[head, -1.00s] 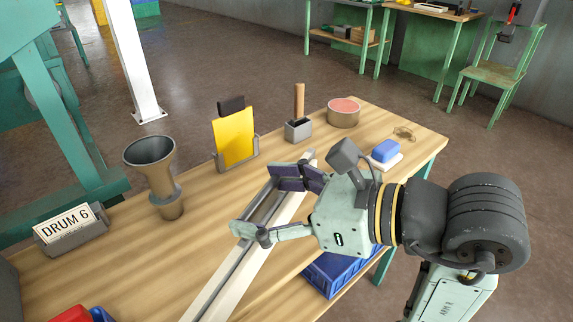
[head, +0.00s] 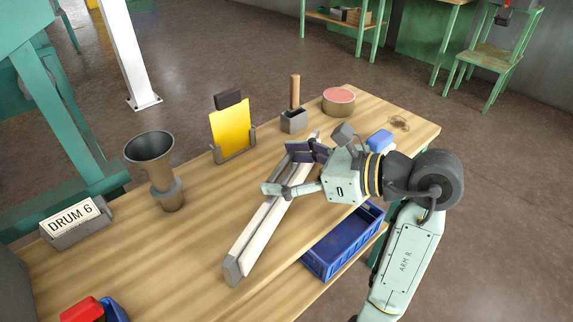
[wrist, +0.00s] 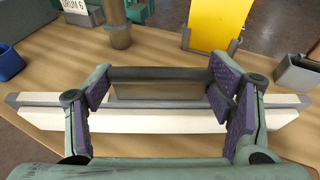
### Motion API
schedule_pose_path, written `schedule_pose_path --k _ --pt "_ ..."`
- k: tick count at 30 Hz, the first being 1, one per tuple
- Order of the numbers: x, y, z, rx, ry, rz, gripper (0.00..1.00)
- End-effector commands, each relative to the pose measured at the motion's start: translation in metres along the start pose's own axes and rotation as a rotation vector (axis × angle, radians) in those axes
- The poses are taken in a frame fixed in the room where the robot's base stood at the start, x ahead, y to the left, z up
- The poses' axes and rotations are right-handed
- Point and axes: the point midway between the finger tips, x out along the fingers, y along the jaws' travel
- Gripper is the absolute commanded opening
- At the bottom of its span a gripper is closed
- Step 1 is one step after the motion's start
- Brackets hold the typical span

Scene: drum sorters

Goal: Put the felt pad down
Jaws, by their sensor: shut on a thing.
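My gripper (head: 279,168) is over the long white rail piece (head: 257,232) on the wooden bench. In the wrist view its purple-lined fingers (wrist: 160,92) are shut on a dark grey-brown slab, which I take as the felt pad (wrist: 160,76). The slab lies crosswise between the fingers, its ends against the finger pads. The white rail piece with its grey strip (wrist: 50,100) runs just below and behind it. I cannot tell whether the slab touches the rail. In the head view the fingers partly hide the slab.
A blue bin (head: 340,245) sits below the bench's front edge.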

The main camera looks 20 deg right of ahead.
Motion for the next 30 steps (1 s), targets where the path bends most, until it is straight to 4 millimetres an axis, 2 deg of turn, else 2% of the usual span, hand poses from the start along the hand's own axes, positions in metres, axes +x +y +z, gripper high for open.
schedule_pose_path --k 10,11,19,30 --pt "0.0013 0.0001 -0.0040 -0.002 -0.001 0.000 0.14" --pt "0.0010 0.0001 -0.0033 -0.001 0.000 0.000 0.76" --pt "0.0008 0.0002 -0.0027 0.000 0.000 0.000 0.94" --pt "0.0001 0.0002 -0.0006 0.000 0.000 0.000 0.94"
